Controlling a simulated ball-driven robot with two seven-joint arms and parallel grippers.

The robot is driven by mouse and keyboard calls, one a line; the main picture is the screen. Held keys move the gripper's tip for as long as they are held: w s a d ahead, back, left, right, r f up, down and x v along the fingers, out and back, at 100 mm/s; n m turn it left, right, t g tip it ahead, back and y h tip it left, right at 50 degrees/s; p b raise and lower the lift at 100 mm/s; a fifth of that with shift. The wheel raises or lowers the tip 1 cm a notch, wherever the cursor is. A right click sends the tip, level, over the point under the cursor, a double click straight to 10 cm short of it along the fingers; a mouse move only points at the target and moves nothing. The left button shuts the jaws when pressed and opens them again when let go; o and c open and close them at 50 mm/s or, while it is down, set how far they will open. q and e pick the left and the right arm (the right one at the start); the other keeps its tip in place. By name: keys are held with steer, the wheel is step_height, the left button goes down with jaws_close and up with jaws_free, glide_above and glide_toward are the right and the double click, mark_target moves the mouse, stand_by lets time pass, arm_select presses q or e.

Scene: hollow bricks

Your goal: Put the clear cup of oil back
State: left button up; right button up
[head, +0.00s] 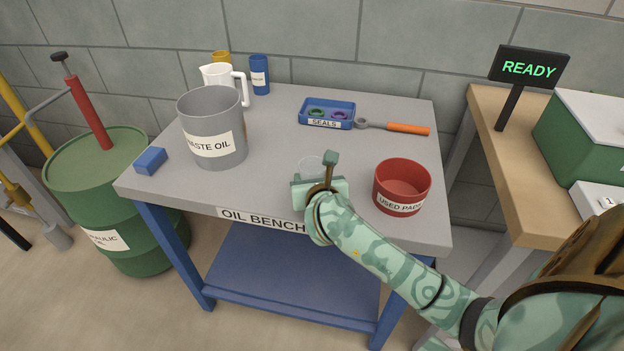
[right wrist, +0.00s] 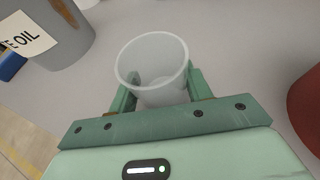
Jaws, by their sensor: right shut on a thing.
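The clear cup (head: 310,164) stands near the front middle of the grey bench, partly hidden behind my right gripper (head: 318,184). In the right wrist view the cup (right wrist: 152,62) is upright, translucent and open at the top, and no oil can be made out in it. My right gripper's fingers (right wrist: 160,95) are on both sides of the cup and shut on it. Whether the cup's base touches the bench is hidden. My left gripper is not in view.
Behind are a white jug (head: 217,75), blue seals tray (head: 327,113) and orange-handled wrench (head: 408,129). The bench's middle is clear.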

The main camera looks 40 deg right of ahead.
steer(key=shift+f, duration=0.15)
steer(key=o, duration=1)
steer(key=shift+c, duration=0.2)
steer(key=shift+s+a+r, duration=0.15)
steer(key=shift+s+r, duration=0.05)
steer(key=shift+r, duration=0.1)
steer(key=p+v, duration=0.4)
steer(key=v, duration=0.6)
steer(key=shift+s+a+r, duration=0.1)
steer(key=shift+s, duration=0.05)
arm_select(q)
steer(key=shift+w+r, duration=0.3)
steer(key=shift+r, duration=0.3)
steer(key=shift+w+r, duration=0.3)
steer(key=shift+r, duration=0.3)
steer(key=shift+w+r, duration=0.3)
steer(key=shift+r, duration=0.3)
arm_select(e)
steer(key=shift+s+a+r, duration=0.1)
steer(key=shift+s+a, duration=0.1)
steer(key=shift+s, duration=0.3)
